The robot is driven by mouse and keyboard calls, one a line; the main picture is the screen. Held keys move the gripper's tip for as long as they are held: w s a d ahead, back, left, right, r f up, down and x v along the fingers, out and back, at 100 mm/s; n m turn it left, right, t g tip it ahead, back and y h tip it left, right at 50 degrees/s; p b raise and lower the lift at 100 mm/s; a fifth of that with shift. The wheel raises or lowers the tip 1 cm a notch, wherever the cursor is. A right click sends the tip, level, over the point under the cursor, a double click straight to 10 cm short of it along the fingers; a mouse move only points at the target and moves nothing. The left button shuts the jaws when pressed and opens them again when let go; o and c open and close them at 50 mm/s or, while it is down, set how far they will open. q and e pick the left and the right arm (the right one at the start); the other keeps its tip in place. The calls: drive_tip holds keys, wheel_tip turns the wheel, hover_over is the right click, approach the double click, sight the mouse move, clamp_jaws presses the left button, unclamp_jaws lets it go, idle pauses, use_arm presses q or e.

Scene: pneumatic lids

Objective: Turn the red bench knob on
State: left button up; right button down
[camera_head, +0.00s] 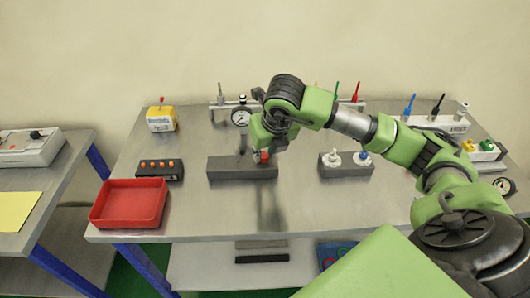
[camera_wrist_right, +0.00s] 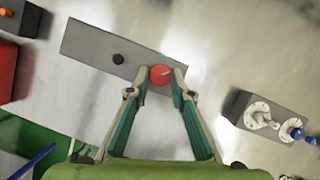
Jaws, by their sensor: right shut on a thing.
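The red bench knob (camera_wrist_right: 161,74) sits on the right end of a long grey block (camera_wrist_right: 88,42) in the wrist view, with a small pale mark on its top. In the head view the red knob (camera_head: 265,156) is mostly hidden by my right gripper (camera_head: 262,150), and the block (camera_head: 240,174) stands on the bench. My right gripper (camera_wrist_right: 160,79) is shut on the knob, one fingertip on each side. My left gripper is in neither view.
To the right stands a block with white and blue valves (camera_head: 345,168). A red tray (camera_head: 130,203) and a box with orange buttons (camera_head: 160,168) lie left. A gauge (camera_head: 240,117) stands behind.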

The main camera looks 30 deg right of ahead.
drive_tip(key=shift+d+f+n+y+b, duration=0.15)
drive_tip(key=shift+n+y+b, duration=0.2)
drive_tip(key=shift+n+b, duration=0.65)
drive_tip(key=shift+d+f+n+y+b, duration=0.1)
drive_tip(key=shift+n+y+b, duration=0.25)
drive_tip(key=shift+n+b, duration=0.65)
drive_tip(key=shift+n+y+b, duration=0.3)
drive_tip(key=shift+n+b, duration=0.3)
drive_tip(key=shift+b, duration=0.3)
drive_tip(key=n, duration=0.1)
drive_tip(key=n+y+b, duration=0.1)
drive_tip(key=shift+d+r+n, duration=0.15)
drive_tip(key=shift+r+n, duration=0.05)
drive_tip(key=shift+n, duration=0.1)
drive_tip(key=n, duration=0.2)
drive_tip(key=n+g+y, duration=0.1)
drive_tip(key=shift+w+d+r+n+b, duration=0.1)
drive_tip(key=shift+w+n+b, duration=0.1)
drive_tip(key=shift+n+b, duration=0.15)
drive_tip(key=n+g+y, duration=0.1)
drive_tip(key=n, duration=0.2)
drive_tip(key=shift+w+d+n+p, duration=0.1)
drive_tip(key=shift+n+p, duration=0.15)
drive_tip(key=shift+p, duration=0.05)
drive_tip(key=shift+w+n+g, duration=0.1)
drive_tip(key=shift+n+g, duration=0.4)
drive_tip(key=shift+n, duration=0.9)
drive_tip(key=c, duration=1.8)
unclamp_jaws()
